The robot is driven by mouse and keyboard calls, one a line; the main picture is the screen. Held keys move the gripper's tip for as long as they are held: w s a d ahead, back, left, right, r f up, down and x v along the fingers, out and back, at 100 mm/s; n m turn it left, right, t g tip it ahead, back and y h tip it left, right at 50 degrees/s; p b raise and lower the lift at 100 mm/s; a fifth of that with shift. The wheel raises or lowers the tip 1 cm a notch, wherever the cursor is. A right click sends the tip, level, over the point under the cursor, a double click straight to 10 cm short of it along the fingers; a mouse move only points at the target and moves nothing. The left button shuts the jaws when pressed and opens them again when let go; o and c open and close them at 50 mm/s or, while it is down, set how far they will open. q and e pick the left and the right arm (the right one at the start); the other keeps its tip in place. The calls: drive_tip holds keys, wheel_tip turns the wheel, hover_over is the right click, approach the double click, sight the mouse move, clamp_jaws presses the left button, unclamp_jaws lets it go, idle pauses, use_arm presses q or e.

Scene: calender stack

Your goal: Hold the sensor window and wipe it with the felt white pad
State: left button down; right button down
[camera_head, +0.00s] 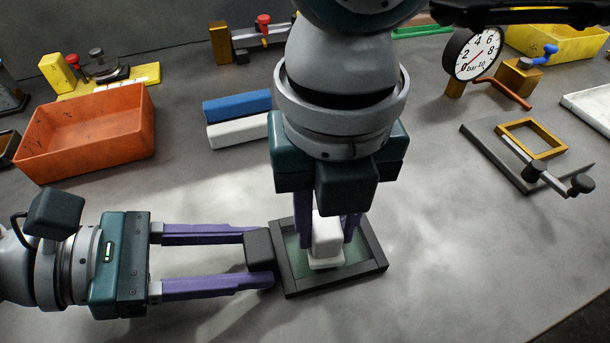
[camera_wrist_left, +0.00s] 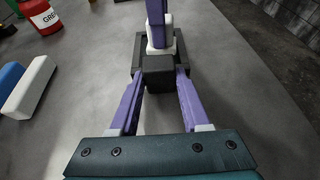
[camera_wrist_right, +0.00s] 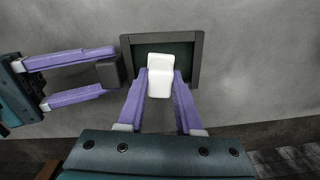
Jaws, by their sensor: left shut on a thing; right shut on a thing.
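The sensor window (camera_head: 370,278) is a dark square frame with a greenish pane, lying flat on the table; it also shows in the right wrist view (camera_wrist_right: 197,60). A dark block handle (camera_head: 259,250) sticks out from its left side. My left gripper (camera_head: 258,262) is shut on this handle, which also shows in the left wrist view (camera_wrist_left: 158,76). The felt white pad (camera_head: 326,240) is over the pane, with its lower end at the glass; exact contact is hard to tell. My right gripper (camera_head: 332,235) is shut on the pad from above, seen also in the right wrist view (camera_wrist_right: 160,80).
A blue block (camera_head: 237,105) and a white block (camera_head: 238,131) lie behind my grippers. An orange bin (camera_head: 88,134) stands at the left. A pressure gauge (camera_head: 472,54) and a grey plate with a yellow frame (camera_head: 533,138) are at the right. The table right of the window is clear.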

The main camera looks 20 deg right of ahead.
drive_tip(key=shift+w, duration=0.65)
drive_tip(key=shift+d+f, duration=0.15)
drive_tip(key=shift+d, duration=0.45)
drive_tip(key=shift+s, duration=0.85)
drive_tip(key=shift+w+r, duration=0.2)
drive_tip(key=shift+w, duration=0.55)
drive_tip(key=shift+s+a+f, duration=0.15)
drive_tip(key=shift+s, duration=0.6)
drive_tip(key=shift+w, duration=0.8)
drive_tip(key=shift+r, duration=3.15)
